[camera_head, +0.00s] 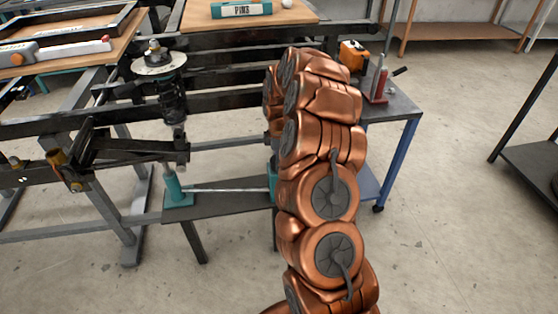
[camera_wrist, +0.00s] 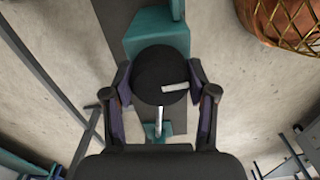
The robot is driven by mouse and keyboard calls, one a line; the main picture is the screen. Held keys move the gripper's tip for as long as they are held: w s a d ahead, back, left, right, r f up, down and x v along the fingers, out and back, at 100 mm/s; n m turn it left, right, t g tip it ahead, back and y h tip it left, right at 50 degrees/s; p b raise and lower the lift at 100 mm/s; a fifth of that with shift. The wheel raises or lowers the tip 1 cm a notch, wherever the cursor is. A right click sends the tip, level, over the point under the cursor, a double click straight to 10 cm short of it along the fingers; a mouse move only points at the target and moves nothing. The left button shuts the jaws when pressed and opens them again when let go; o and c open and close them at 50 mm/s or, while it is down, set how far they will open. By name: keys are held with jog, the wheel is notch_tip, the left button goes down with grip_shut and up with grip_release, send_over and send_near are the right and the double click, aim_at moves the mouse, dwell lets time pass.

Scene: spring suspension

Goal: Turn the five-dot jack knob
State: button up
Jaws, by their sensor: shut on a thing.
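A round black knob (camera_wrist: 165,69) with a pale bar mark on its face sits in the middle of the wrist view. I cannot make out any dots on it. My gripper (camera_wrist: 160,82) has one finger on each side of the knob, shut on it. A teal jack body (camera_wrist: 150,30) lies just behind the knob in the wrist view. In the head view a teal jack part (camera_head: 272,170) shows at the left edge of my copper arm, which hides the gripper and the knob.
Another teal jack (camera_head: 178,189) stands at the left end of the dark bench (camera_head: 225,203), with a thin rod running between the two. Dark suspension beams (camera_head: 225,101) and a round-topped strut (camera_head: 160,65) are at left. A blue-legged cart (camera_head: 408,108) stands right of my arm. Open floor lies right.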

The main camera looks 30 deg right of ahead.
dwell(0.3)
jog(key=o, duration=1.2)
jog(key=shift+c, duration=0.2)
jog(key=shift+r, duration=0.1)
notch_tip(320, 180, up, 12)
